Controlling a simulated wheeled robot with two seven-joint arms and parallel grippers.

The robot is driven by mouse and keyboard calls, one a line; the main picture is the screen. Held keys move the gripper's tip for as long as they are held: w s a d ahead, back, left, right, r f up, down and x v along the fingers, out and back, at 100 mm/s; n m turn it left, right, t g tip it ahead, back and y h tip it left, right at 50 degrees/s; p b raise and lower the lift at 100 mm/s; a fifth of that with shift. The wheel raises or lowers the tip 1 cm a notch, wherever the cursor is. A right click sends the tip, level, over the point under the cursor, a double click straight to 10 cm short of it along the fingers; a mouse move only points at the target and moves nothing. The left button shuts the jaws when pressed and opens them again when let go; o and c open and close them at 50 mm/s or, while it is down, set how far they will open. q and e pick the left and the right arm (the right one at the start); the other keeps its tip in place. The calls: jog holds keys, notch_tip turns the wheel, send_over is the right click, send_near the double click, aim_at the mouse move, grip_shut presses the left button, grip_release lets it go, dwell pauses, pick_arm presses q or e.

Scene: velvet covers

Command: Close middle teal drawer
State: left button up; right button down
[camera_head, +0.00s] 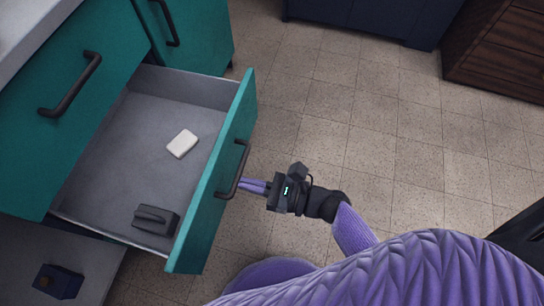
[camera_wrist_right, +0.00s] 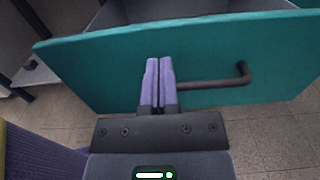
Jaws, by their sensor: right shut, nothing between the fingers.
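The middle teal drawer (camera_head: 213,180) stands pulled out in the head view, its teal front facing right with a dark bar handle (camera_head: 236,168). In the wrist view the drawer front (camera_wrist_right: 210,60) spans the picture with its handle (camera_wrist_right: 243,76) at right. My right gripper (camera_head: 248,186) is shut and empty, with its purple fingers at the drawer front beside the handle. In the wrist view its fingertips (camera_wrist_right: 159,64) overlap the front; whether they touch it I cannot tell. My left gripper is not in view.
A white block (camera_head: 182,143) and a dark grey object (camera_head: 156,219) lie inside the drawer. A teal drawer (camera_head: 75,90) above looks shut. Below, a dark box (camera_head: 58,281) sits on a grey surface. Tiled floor (camera_head: 350,130) is clear to the right; dark and brown cabinets stand farther off.

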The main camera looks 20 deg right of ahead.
aim_at(211, 175)
jog(key=b+x, duration=0.1)
jog(key=x, duration=0.3)
jog(key=shift+w+a+f, duration=0.15)
jog(key=shift+a, duration=0.1)
jog(key=shift+w+a, duration=0.35)
jog(key=shift+a, duration=0.1)
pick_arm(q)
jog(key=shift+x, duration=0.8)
